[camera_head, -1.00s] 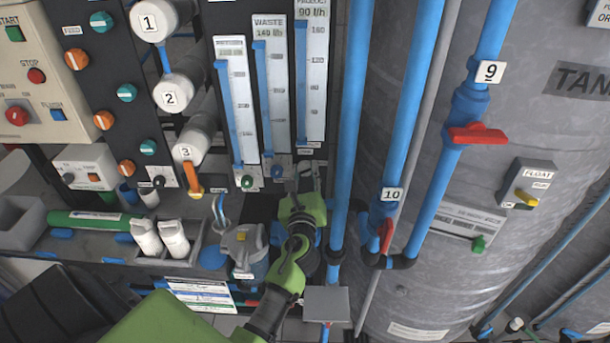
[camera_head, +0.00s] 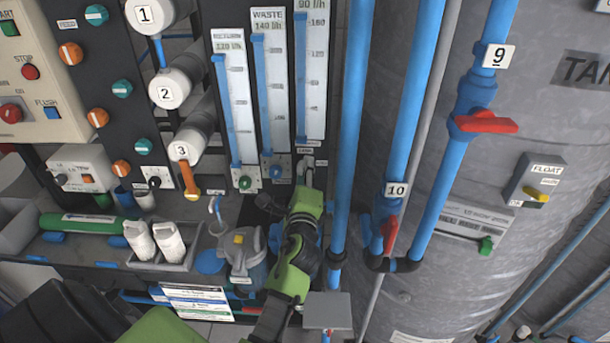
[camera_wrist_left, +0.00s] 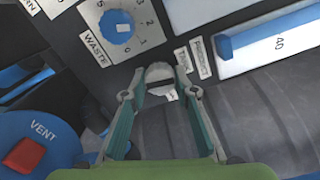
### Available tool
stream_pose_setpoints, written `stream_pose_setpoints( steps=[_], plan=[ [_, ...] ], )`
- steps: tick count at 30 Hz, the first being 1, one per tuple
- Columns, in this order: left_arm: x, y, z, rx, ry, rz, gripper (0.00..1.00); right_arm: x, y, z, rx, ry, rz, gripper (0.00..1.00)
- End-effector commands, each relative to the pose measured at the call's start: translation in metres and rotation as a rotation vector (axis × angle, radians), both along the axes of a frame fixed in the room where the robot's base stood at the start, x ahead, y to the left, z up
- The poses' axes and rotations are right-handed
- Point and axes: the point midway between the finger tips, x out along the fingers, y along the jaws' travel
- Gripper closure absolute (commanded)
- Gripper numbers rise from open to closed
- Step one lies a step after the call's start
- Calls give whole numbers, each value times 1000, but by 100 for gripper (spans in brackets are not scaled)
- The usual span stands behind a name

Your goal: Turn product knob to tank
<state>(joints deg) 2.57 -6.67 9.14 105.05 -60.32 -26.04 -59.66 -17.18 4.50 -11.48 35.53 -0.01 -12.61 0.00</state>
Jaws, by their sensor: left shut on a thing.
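The product knob (camera_wrist_left: 160,76) is a small pale round knob in the left wrist view, beside labels that appear to read TANK and PRODUCT. My left gripper (camera_wrist_left: 160,92) has its two fingertips on either side of the knob and is shut on it. In the head view, my left gripper (camera_head: 308,172) is at the foot of the right-hand flow meter (camera_head: 311,80), and it mostly hides the knob there. I cannot make out exactly which way the knob points. My right gripper is not in view.
The blue waste knob (camera_wrist_left: 117,27) is close by the left finger in the wrist view. A green knob (camera_head: 245,183) is farther left. A blue vertical pipe (camera_head: 350,130) runs just right of my gripper.

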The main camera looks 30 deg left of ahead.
Motion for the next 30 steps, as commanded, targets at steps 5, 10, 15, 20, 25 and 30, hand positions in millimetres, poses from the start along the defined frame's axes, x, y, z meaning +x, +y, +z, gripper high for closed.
stream_pose_setpoints(
  steps=[5,10,15,20,25,30],
  plan=[
    [0,0,-2,-77,-46,0,94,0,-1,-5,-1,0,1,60],
    [0,0,-1,-121,-72,0,94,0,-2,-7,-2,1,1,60],
    [0,0,-1,-139,-82,1,94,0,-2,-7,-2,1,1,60],
    [0,0,-1,-143,-84,1,94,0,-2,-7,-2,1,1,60],
    [0,0,-1,-143,-84,0,94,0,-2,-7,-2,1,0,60],
    [0,0,-1,-142,-84,0,56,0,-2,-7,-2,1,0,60]
  ],
)
